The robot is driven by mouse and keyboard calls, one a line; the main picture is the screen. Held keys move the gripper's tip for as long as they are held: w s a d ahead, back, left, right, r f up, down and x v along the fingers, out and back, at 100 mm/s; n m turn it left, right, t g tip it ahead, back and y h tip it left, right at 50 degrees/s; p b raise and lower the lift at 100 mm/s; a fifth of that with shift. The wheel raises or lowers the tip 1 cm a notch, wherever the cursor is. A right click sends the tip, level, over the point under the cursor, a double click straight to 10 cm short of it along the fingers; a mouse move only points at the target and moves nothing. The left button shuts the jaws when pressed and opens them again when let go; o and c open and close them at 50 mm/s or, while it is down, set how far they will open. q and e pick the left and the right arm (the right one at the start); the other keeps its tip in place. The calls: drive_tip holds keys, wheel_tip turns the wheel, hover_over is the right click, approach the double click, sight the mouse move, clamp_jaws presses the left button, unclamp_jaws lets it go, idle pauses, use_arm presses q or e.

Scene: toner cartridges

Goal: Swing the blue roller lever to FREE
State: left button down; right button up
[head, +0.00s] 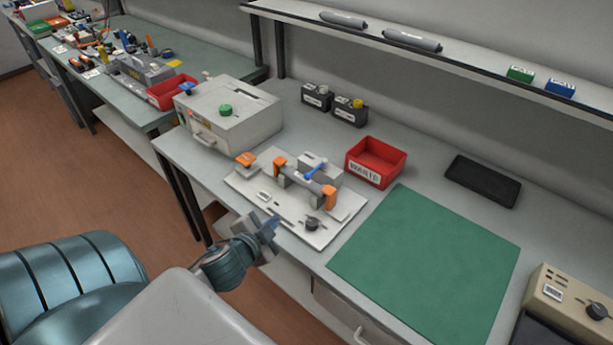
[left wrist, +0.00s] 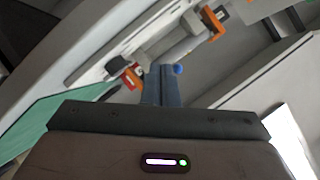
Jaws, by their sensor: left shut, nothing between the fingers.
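The blue roller lever (head: 315,169) stands on a pale fixture plate (head: 286,221) on the bench, beside a grey roller (head: 300,182) with orange end pieces. Its round blue end (left wrist: 178,69) shows just beyond my fingers in the left wrist view. My left gripper (head: 271,224) is shut and empty, in front of the plate's near edge and apart from the lever. In the left wrist view my shut left gripper (left wrist: 162,72) points towards the roller and orange pieces (left wrist: 132,77). Any FREE marking is too small to read. My right gripper is out of view.
A red bin (head: 376,162) stands behind the plate to the right. A white box (head: 229,112) with a green knob stands to the left. A green mat (head: 428,258) lies clear on the right.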

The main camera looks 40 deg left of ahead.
use_arm(q)
drive_tip(key=w+d+r+m+t+h, duration=0.2)
drive_tip(key=w+r+m+t+h, duration=0.1)
drive_tip(key=r+m+h, duration=0.1)
wheel_tip(320, 180, up, 2)
drive_tip(key=shift+r+m, duration=0.15)
drive_tip(key=shift+m, duration=0.75)
drive_tip(key=shift+d, duration=0.1)
drive_tip(key=shift+w, duration=0.1)
